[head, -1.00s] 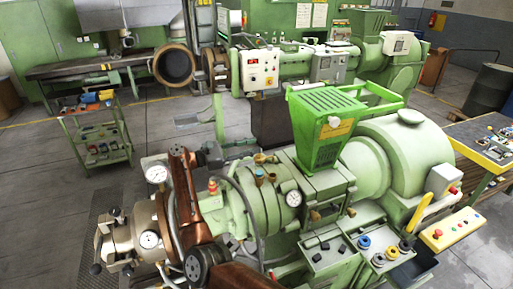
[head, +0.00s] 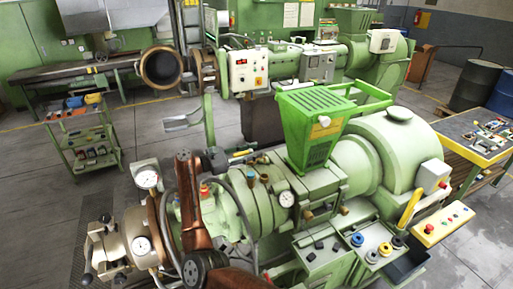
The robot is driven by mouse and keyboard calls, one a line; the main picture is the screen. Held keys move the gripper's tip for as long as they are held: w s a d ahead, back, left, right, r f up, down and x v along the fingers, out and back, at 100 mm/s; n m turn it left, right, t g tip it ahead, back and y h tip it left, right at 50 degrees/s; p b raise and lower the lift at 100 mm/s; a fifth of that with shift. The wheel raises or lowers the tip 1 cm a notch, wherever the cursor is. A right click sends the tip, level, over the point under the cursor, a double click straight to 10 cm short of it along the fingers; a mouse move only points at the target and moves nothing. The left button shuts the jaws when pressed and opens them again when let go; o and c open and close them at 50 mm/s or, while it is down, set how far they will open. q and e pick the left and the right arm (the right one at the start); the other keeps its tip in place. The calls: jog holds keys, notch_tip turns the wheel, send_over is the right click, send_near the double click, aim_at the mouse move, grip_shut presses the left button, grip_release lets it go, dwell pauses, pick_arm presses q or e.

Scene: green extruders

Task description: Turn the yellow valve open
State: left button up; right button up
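A yellow upright lever (head: 409,208) stands at the right end of the near green extruder (head: 345,165), beside the control panel; it is the clearest yellow handle in view, but I cannot tell that it is the valve. My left gripper is out of view.
The green hopper (head: 318,126) rises mid-view. A yellow button box (head: 443,224) is right of the lever. Floor is clear at lower right.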

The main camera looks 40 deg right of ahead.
jog(key=shift+s+d, duration=0.2)
jog(key=shift+d, duration=0.45)
jog(key=shift+c, duration=0.6)
grip_shut()
